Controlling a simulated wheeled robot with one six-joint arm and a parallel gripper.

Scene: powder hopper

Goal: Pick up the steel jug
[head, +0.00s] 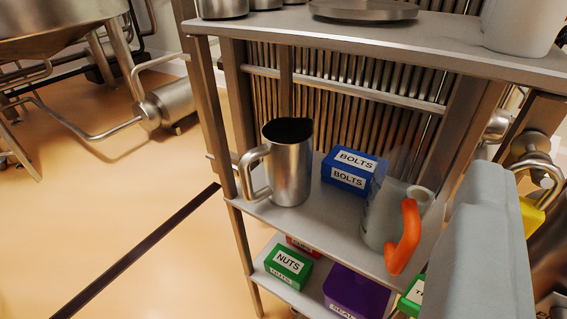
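The steel jug (289,168) stands upright on the middle shelf (322,222), at its left end. Its mouth is open and dark inside, and its handle (252,174) points left, out over the shelf's left edge. Nothing stands in front of it. I do not make out my gripper's fingers in this view, and nothing touches the jug.
A blue BOLTS box (349,178) stands close to the jug's right. A clear jug with an orange handle (406,238) stands further right. Boxes, including a green NUTS box (288,264), sit below. A large grey shape (485,250) blocks the right side. The top shelf (400,52) overhangs.

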